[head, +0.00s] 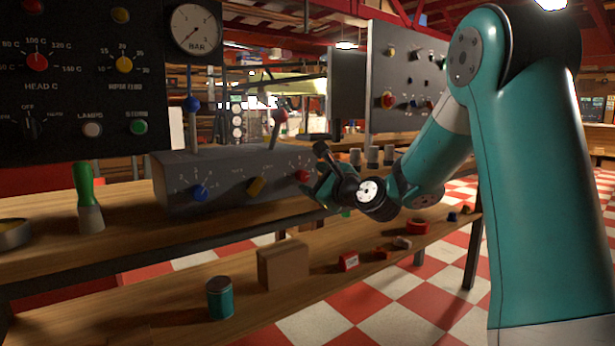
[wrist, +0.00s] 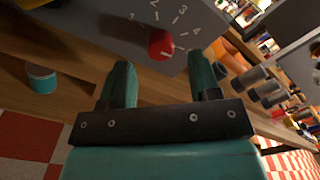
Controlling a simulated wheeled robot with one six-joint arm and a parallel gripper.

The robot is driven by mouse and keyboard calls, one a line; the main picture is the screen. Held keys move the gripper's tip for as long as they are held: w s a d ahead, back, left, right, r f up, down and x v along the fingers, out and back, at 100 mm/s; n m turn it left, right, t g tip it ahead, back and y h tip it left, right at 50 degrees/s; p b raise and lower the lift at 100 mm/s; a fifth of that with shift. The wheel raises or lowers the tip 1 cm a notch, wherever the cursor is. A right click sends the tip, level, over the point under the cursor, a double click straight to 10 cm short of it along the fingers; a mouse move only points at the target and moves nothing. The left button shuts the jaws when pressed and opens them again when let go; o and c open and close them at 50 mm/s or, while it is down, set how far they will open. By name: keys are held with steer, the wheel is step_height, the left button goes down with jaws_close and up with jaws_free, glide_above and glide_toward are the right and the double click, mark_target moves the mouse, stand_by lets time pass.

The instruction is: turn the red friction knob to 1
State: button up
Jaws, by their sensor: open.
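The red friction knob (wrist: 161,43) is round and sits on the front of the grey control box, with a scale from 1 to 4 around it in the wrist view. A pale mark shows on its lower right part; the exact setting is hard to read. In the head view the knob (head: 303,176) is at the right end of the box (head: 222,160). My gripper (wrist: 160,66) is open and empty, its two fingers either side of the knob's line and short of it. In the head view my gripper (head: 318,174) is just right of the knob.
A blue knob (head: 200,193) and a yellow knob (head: 256,186) share the box front. Levers rise from its top. A green-handled tool (head: 86,198) stands on the bench at left. Grey cylinders (wrist: 255,84) stand right of the box. A teal can (head: 220,298) is on the lower shelf.

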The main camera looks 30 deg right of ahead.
mark_target(305, 177)
steer(key=shift+w, duration=1.65)
steer(key=shift+c, duration=0.2)
steer(key=c, duration=0.9)
